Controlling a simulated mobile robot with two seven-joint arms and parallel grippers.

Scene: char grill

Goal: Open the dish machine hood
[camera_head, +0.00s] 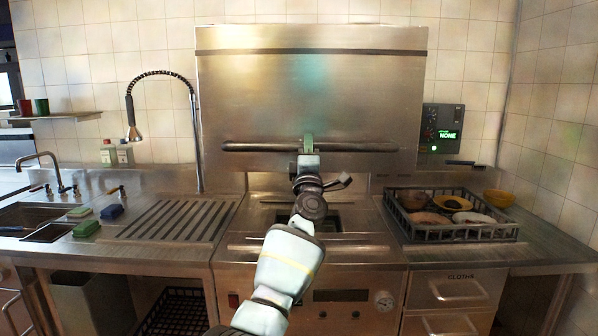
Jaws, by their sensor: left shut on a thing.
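The dish machine hood (260,100) is a large stainless steel box in the middle of the head view. It is up, with its lower edge above the machine's deck, and a dark wash opening (345,222) shows below it. A long dark bar handle (255,147) runs across the hood's lower front. My left gripper (308,147) is shut on the middle of this handle, with the arm reaching up from below. The wrist and arm hide part of the opening. My right gripper is not in view.
A dark dish rack (460,234) with bowls and plates stands on the right counter. A green-lit control panel (441,132) is on the wall right of the hood. A ribbed drainboard (180,222), spray hose (134,115) and sink (25,215) are at left.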

